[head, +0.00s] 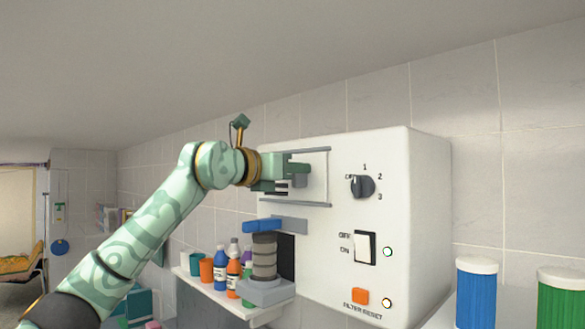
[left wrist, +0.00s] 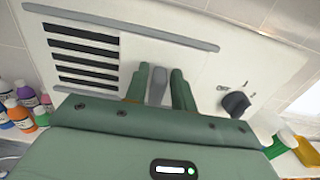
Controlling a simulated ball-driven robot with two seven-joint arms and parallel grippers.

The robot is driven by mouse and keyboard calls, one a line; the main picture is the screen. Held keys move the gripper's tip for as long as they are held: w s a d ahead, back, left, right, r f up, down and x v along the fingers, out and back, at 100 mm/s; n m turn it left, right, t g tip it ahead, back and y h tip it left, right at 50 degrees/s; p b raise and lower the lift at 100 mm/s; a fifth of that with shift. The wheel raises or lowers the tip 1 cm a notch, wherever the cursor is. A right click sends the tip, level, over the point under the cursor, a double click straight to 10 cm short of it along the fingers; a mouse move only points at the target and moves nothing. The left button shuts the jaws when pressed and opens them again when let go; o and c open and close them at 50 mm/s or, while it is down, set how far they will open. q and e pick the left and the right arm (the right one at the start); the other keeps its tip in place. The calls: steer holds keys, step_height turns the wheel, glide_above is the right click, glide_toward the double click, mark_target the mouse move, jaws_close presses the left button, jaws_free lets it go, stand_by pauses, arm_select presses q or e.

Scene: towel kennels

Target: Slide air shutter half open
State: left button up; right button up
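The white wall unit (head: 400,190) carries the air shutter, a plain pale plate (left wrist: 197,62) between an upper and a lower grey rail. In the left wrist view, dark vent slots (left wrist: 82,55) lie uncovered to the left of the plate, over roughly half the rail length. A grey upright handle (left wrist: 157,86) stands on the plate. My left gripper (left wrist: 160,80) has its green fingers on either side of this handle, with a narrow gap showing at the right finger. In the head view the left gripper (head: 302,172) is at the shutter and hides much of it. My right gripper is not in view.
A black rotary dial (head: 362,186), a rocker switch (head: 365,247) and an orange button (head: 360,296) are on the unit's front. Below the shutter, a grey cylinder (head: 264,256) stands near a shelf of bottles (head: 233,274). Blue (head: 476,295) and green canisters stand at right.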

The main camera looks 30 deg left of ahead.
arm_select(q)
jaws_close()
steer(key=a, duration=0.1)
steer(key=w+a+p, duration=0.1)
steer(key=a, duration=0.1)
steer(key=a+p, duration=0.1)
steer(key=shift+w+a, duration=0.3)
steer(key=shift+a, duration=0.1)
steer(key=shift+o, duration=2.1)
jaws_free()
steer(key=shift+d+r, duration=0.1)
steer(key=shift+d, duration=0.05)
steer(key=shift+s, duration=0.1)
